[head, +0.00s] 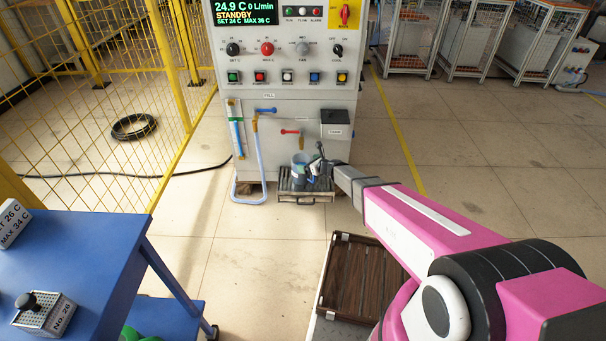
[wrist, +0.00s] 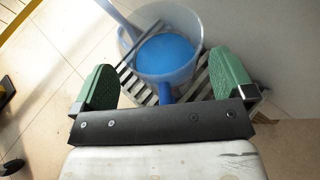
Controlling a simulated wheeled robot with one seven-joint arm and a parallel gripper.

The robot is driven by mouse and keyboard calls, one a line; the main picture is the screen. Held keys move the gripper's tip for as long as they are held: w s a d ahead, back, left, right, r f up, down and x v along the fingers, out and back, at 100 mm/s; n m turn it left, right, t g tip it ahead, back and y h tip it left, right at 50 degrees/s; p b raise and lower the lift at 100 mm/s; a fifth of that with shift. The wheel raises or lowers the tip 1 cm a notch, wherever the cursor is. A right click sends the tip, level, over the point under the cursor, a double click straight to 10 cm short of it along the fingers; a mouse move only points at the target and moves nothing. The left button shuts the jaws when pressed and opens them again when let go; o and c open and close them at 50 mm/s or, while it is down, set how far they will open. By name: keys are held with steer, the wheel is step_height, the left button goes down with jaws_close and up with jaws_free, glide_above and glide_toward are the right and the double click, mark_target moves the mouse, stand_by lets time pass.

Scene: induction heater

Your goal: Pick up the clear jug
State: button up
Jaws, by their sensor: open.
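The clear jug (head: 299,170) stands on a small slatted shelf (head: 292,198) at the foot of the machine. In the wrist view the jug (wrist: 187,28) is a round, see-through vessel with blue at its bottom, and its blue handle (wrist: 165,93) points toward my gripper. My gripper (wrist: 163,87) is open, its two green fingers apart on either side of the handle; I cannot tell whether they touch anything. In the head view my gripper (head: 318,163) is small, beside the jug's right side, and partly covers it.
The machine (head: 290,110) with knobs, a blue tap (head: 265,110) and a pale hose (head: 258,150) stands behind the jug. A blue table (head: 70,260) is at left, a yellow fence (head: 80,80) behind it. A brown slatted crate (head: 345,290) lies below my arm. Open floor lies between.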

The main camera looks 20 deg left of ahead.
steer(key=shift+x, duration=0.9)
steer(key=shift+s, duration=0.1)
steer(key=c, duration=1.5)
